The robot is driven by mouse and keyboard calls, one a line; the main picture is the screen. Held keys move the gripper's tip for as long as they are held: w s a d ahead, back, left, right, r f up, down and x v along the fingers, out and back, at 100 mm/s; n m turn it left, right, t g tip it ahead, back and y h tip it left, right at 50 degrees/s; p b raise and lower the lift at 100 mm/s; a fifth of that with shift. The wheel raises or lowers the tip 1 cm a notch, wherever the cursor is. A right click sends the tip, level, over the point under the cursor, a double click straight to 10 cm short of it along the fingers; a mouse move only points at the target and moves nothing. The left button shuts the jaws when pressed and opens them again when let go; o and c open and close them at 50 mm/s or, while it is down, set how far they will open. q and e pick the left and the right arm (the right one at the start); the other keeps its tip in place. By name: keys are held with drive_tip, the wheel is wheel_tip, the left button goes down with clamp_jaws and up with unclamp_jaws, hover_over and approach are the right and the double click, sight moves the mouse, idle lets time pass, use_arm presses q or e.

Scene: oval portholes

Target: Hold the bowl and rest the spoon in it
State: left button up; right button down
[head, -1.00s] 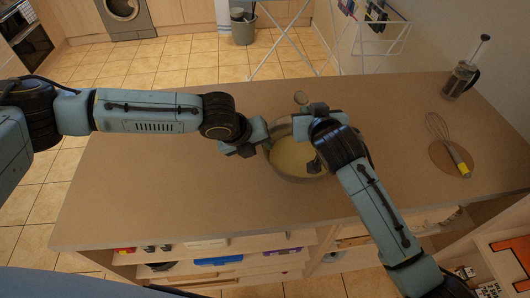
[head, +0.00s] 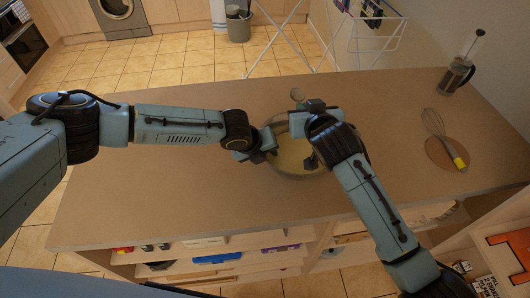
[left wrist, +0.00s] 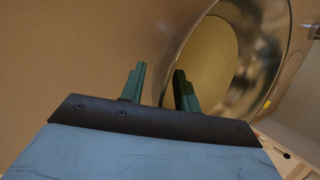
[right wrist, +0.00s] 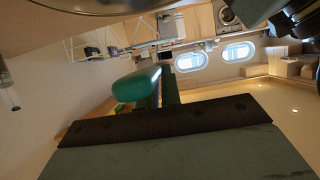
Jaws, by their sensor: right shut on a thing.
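The bowl (head: 293,166), metallic with a pale yellowish inside, stands on the counter in the head view. My left gripper (head: 262,150) is at its left rim. In the left wrist view the two green fingers (left wrist: 160,85) are apart, with the edge of the bowl (left wrist: 262,85) by the right finger; contact is unclear. My right gripper (head: 312,150) is over the bowl's right side, shut on the spoon, which its wrist largely hides. A rounded end, seemingly the spoon's (head: 297,94), shows beyond the wrist. A rounded green piece (right wrist: 137,85) shows at the fingers in the right wrist view.
A whisk (head: 440,135) with a yellow handle end lies on a round brown mat (head: 437,153) at the right. A French press (head: 455,76) stands at the far right corner. The counter (head: 150,195) is bare at the left and front.

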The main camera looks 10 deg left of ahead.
use_arm(q)
clamp_jaws()
use_arm(e)
wheel_tip(320, 180, down, 11)
drive_tip(key=shift+f, duration=0.2)
drive_tip(key=c, duration=1.5)
unclamp_jaws()
drive_tip(key=shift+r, duration=0.1)
drive_tip(key=v, duration=1.2)
